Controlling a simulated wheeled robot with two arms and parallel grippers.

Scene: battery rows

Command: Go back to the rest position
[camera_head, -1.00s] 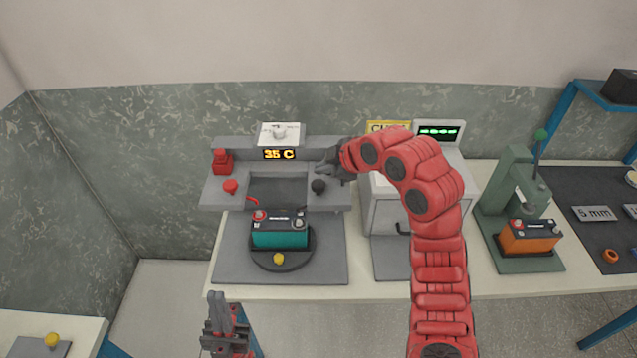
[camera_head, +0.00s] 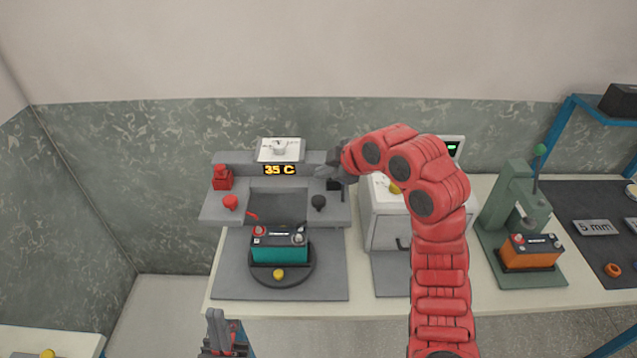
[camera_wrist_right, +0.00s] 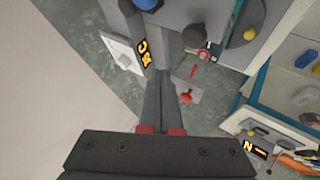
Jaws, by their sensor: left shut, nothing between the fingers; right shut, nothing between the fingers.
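My right gripper (camera_head: 328,172) is shut and empty. It hangs at the right end of the grey battery station, close to the display reading 35 C (camera_head: 280,170) and above the black knob (camera_head: 319,202). Its closed fingers also show in the right wrist view (camera_wrist_right: 168,85), pointing toward the station. My left gripper (camera_head: 220,325) is shut and empty, low in the head view in front of the table edge. A teal battery (camera_head: 280,246) sits upright on a round dark plate (camera_head: 262,272) in front of the station.
A grey-white box (camera_head: 385,225) stands right of the station, partly behind my right arm. A green press (camera_head: 510,200) with an orange battery (camera_head: 530,252) is further right. A blue-framed shelf (camera_head: 575,125) stands at the far right. The floor between the tables at left is clear.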

